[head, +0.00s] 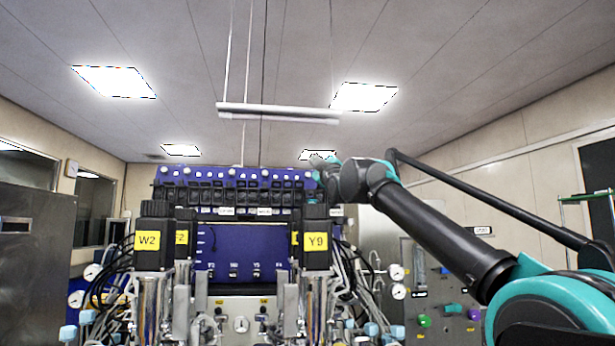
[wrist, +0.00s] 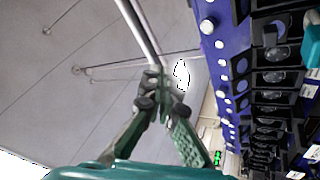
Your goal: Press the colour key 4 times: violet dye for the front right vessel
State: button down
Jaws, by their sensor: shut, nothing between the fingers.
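The front right vessel's black motor head (head: 316,240) carries a yellow label reading Y9, above a shiny metal body. My gripper (head: 320,160) is up at the right end of the blue-violet pump rack (head: 207,247), small and partly merged with my arm's end. In the wrist view my gripper (wrist: 160,85) shows shut and empty, its green fingers against the ceiling, left of the rack with its white knobs. A violet knob (head: 473,314) and a green knob (head: 424,321) sit on a grey panel at the lower right. I cannot tell which part is the colour key.
A motor head labelled W2 (head: 150,240) stands front left, with another partly hidden behind it. Tubes and cables hang on both sides of the rack. A steel cabinet (head: 30,260) stands at the left. Above the rack is open air below a hanging lamp (head: 278,112).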

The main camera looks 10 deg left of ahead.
aim_at(309, 174)
jog(key=shift+w+a+f, duration=0.35)
jog(key=shift+w, duration=0.95)
jog(key=shift+w+a+f, duration=0.4)
jog(key=shift+w, duration=0.9)
jog(key=shift+w+a+f, duration=0.35)
jog(key=shift+w, duration=0.95)
jog(key=shift+w, duration=0.1)
jog(key=shift+w+a+f, duration=0.1)
jog(key=shift+w, duration=0.2)
jog(key=shift+w+a+f, duration=0.2)
jog(key=shift+w, duration=0.4)
jog(key=shift+s, duration=0.15)
jog(key=shift+s+d+r, duration=0.15)
jog(key=shift+s, duration=0.3)
jog(key=shift+s+d+r, duration=0.15)
jog(key=shift+s, duration=0.25)
jog(key=shift+s, duration=0.1)
jog(key=s, duration=0.1)
jog(key=s+d+r, duration=0.1)
jog(key=s, duration=0.2)
jog(key=shift+s+d+r, duration=0.15)
jog(key=shift+s+d, duration=0.05)
